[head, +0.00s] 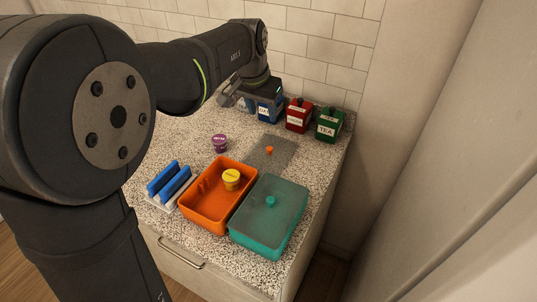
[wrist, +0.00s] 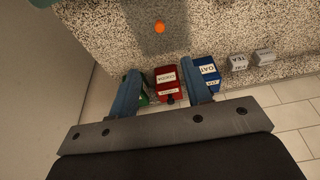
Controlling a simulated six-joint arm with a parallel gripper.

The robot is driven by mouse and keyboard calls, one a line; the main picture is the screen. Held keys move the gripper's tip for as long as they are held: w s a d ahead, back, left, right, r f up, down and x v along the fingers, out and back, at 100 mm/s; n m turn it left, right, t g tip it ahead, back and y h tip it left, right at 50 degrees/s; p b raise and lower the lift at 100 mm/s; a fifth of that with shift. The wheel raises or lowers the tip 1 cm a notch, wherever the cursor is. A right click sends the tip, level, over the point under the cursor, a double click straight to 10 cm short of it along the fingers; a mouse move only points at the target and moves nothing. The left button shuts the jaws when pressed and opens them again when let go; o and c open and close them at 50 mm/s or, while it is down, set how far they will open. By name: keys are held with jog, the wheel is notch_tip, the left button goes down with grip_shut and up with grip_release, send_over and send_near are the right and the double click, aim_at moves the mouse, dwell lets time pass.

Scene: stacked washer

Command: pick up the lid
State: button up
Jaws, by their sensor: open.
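A smoky see-through lid (head: 283,147) with an orange knob (head: 269,150) lies flat on the speckled counter behind the bins. In the wrist view the lid (wrist: 160,43) and its orange knob (wrist: 160,27) show at the top middle. A second lid (head: 285,190), with a teal knob, covers the teal bin (head: 262,237). My gripper (head: 229,91) is open and empty, above the back of the counter near the canisters, away from the lid. In the wrist view its two blue-grey fingers (wrist: 161,68) are spread, with the red canister showing between them.
Blue (head: 269,107), red (head: 298,115) and green (head: 329,125) canisters stand along the tiled wall. An uncovered orange bin (head: 200,214) holds a yellow cup (head: 231,179). A purple cup (head: 220,143) and a blue-and-white rack (head: 170,184) stand on the left.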

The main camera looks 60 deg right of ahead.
aim_at(269, 148)
jog(key=x, duration=1.6)
jog(key=shift+a+f, duration=0.2)
jog(key=shift+f, duration=0.05)
grip_shut()
